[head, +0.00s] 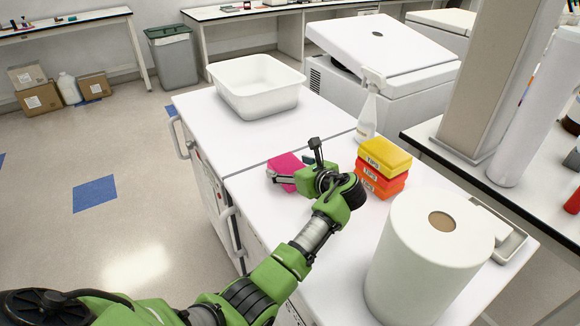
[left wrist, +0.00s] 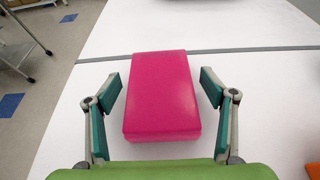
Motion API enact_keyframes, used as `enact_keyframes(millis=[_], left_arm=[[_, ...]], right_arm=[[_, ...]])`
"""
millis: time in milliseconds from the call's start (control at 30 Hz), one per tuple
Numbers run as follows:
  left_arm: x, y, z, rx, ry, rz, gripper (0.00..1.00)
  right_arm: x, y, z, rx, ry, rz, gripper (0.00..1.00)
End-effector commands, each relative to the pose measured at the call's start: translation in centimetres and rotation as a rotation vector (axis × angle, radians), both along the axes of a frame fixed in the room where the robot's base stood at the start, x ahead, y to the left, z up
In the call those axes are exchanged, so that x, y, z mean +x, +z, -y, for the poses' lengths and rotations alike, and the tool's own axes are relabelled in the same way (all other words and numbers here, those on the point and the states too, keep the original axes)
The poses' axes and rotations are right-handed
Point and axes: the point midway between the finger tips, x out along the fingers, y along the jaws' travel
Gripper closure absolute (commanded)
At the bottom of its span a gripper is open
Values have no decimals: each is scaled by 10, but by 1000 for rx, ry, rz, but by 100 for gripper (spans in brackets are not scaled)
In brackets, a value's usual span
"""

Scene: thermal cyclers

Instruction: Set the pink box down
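The pink box (head: 286,166) rests on the white counter (head: 240,188) near its left edge, partly hidden by my left gripper in the head view. In the left wrist view the pink box (left wrist: 162,95) lies flat between the two fingers. My left gripper (head: 297,164) is open around it. In the left wrist view, the left gripper (left wrist: 162,92) has one teal-padded finger on each side of the box, with narrow gaps showing. My right gripper is not in view.
Yellow (head: 384,157) and orange-red boxes (head: 381,180) are stacked just right of my gripper. A spray bottle (head: 367,112) stands behind them and a large paper roll (head: 425,260) in front. A white tub (head: 256,88) sits farther back, with clear counter before it.

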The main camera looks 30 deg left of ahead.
Motion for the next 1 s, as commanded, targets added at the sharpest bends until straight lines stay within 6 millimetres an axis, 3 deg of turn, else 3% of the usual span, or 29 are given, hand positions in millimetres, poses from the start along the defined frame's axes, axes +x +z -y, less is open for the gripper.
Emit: enact_keyframes(millis=[300,700,1000], left_arm=[[0,3,0,-1,1,2,25],[-28,27,49,-2,-1,1,25],[-35,32,60,0,0,0,25]], right_arm=[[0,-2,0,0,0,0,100],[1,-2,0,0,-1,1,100],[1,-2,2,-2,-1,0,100]])
